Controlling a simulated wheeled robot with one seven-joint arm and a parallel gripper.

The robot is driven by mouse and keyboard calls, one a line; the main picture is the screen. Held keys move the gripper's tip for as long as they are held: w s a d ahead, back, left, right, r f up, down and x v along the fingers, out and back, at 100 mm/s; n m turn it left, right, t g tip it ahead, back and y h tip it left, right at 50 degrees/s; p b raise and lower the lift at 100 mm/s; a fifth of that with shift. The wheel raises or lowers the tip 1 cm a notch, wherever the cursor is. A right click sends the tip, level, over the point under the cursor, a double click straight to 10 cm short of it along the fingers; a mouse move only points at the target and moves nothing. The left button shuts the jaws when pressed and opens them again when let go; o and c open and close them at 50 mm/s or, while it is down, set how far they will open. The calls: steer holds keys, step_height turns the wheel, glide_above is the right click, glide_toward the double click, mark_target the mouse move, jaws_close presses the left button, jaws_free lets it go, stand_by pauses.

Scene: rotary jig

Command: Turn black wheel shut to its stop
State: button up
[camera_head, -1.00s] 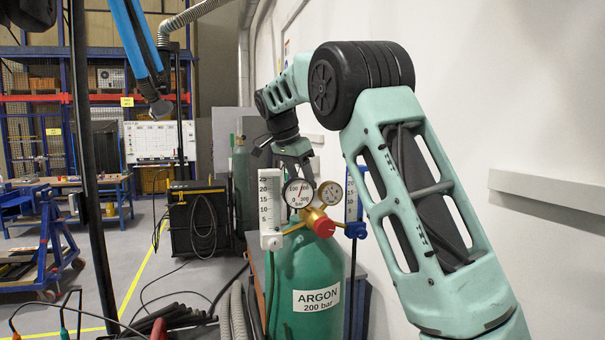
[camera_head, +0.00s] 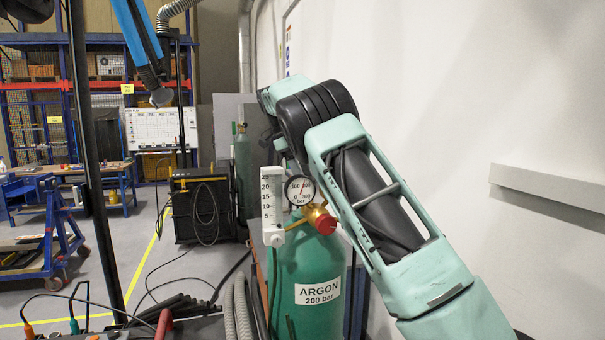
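The green argon cylinder (camera_head: 290,270) stands upright in the middle, its top partly covered by my arm. A brass regulator (camera_head: 316,212) with a red knob (camera_head: 326,224) and a round white gauge (camera_head: 300,190) sits at its top. I cannot make out a black wheel; the valve area behind the gauge is hidden.
A white flow tube (camera_head: 271,205) stands left of the gauge. Grey hoses (camera_head: 238,310) run beside the cylinder. A black welding unit (camera_head: 202,207) is behind to the left. A white wall (camera_head: 450,90) with a ledge (camera_head: 548,194) bounds the right. A dark post (camera_head: 90,160) stands at left.

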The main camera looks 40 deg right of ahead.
steer(key=shift+d+m+y, duration=0.2)
steer(key=shift+m+y, duration=0.4)
steer(key=shift+m, duration=1)
steer(key=o, duration=1)
steer(key=shift+c, duration=0.2)
